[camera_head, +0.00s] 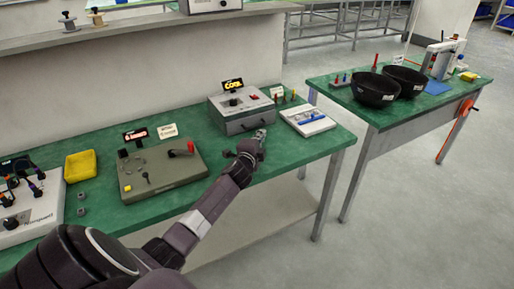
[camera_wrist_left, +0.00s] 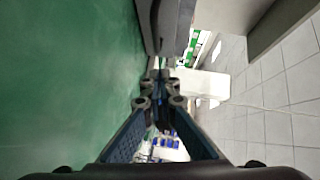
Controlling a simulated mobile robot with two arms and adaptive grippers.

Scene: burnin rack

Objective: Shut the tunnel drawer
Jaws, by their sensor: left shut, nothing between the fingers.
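The grey tunnel box (camera_head: 228,106) stands on the green bench with a lit sign reading like "COOL" on top. Its drawer front (camera_head: 236,127) faces the bench's front edge; I cannot tell how far, if at all, the drawer stands out. My left gripper (camera_head: 260,134) is shut and empty, close in front of the right part of the drawer front; contact cannot be told. In the left wrist view, the gripper (camera_wrist_left: 159,77) has its fingertips together, just short of a grey body (camera_wrist_left: 172,28), which looks like the tunnel. My right gripper is out of view.
A grey-green panel with a red lever (camera_head: 162,172) lies left of the tunnel. A white tray with a blue item (camera_head: 308,121) lies right of it. A yellow bin (camera_head: 81,166) is farther left. Black bowls (camera_head: 374,90) stand on another table, across a floor gap.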

